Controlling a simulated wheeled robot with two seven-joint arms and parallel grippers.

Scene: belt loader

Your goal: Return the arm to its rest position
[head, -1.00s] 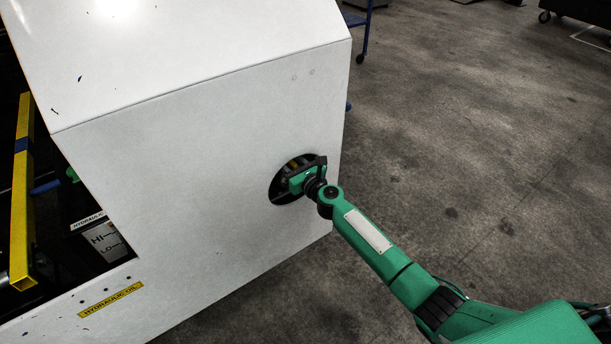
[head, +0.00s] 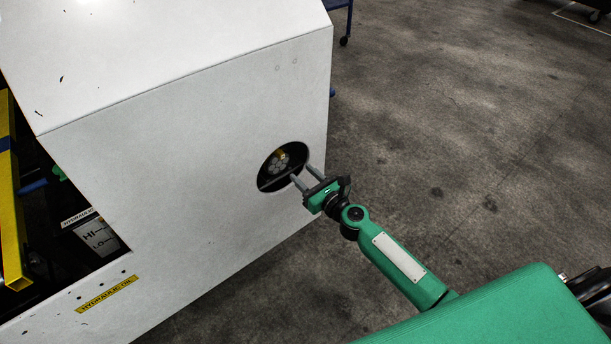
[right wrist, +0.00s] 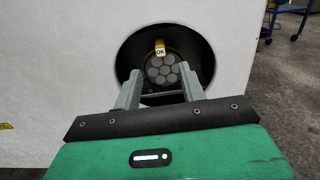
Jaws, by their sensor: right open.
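My right gripper (head: 304,175) is open and empty, just outside a round dark opening (head: 283,167) in the white panel (head: 200,190) of the belt loader. Its two grey fingers point toward the opening. In the right wrist view the fingers (right wrist: 160,88) stand apart in front of the opening (right wrist: 128,58). Inside the opening sits a round fitting with several grey discs (right wrist: 166,72) and a yellow tag (right wrist: 160,48) marked OK. My left gripper is not in view.
A yellow bar (head: 12,220) and a hydraulic oil reservoir (head: 97,235) show in the open bay at the left. A blue wheeled stand (head: 349,15) is behind the loader. The grey floor (head: 450,130) to the right is clear.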

